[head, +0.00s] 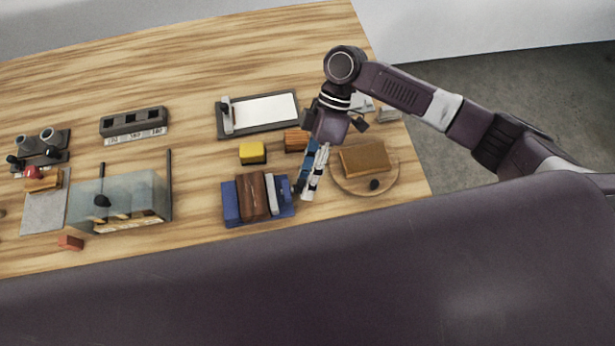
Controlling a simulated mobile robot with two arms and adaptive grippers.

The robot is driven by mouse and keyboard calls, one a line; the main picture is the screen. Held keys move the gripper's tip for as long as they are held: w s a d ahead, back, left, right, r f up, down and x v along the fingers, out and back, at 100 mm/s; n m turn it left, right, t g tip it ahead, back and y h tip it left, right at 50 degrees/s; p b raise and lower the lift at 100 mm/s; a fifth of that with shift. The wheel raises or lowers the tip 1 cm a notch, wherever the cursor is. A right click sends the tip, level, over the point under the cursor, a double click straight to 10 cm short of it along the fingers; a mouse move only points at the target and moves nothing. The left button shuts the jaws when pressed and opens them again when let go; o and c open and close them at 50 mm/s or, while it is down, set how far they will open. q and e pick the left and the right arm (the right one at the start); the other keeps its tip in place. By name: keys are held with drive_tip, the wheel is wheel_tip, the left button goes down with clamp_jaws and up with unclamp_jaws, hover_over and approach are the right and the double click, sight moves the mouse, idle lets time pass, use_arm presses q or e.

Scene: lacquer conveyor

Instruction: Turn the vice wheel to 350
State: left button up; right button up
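I cannot make out a vice wheel or a number scale for it with certainty. A dark fixture with two grey cylinders (38,143) and a red knob (33,172) stands at the far left; it is too small to tell whether it is the vice. My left gripper is out of view.
A yellow cube (252,152), clipboard (266,110), slotted grey block (134,122) and glass-sided box (150,194) also stand on the table.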

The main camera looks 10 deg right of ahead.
drive_tip(key=o, duration=0.3)
drive_tip(key=v, duration=1.2)
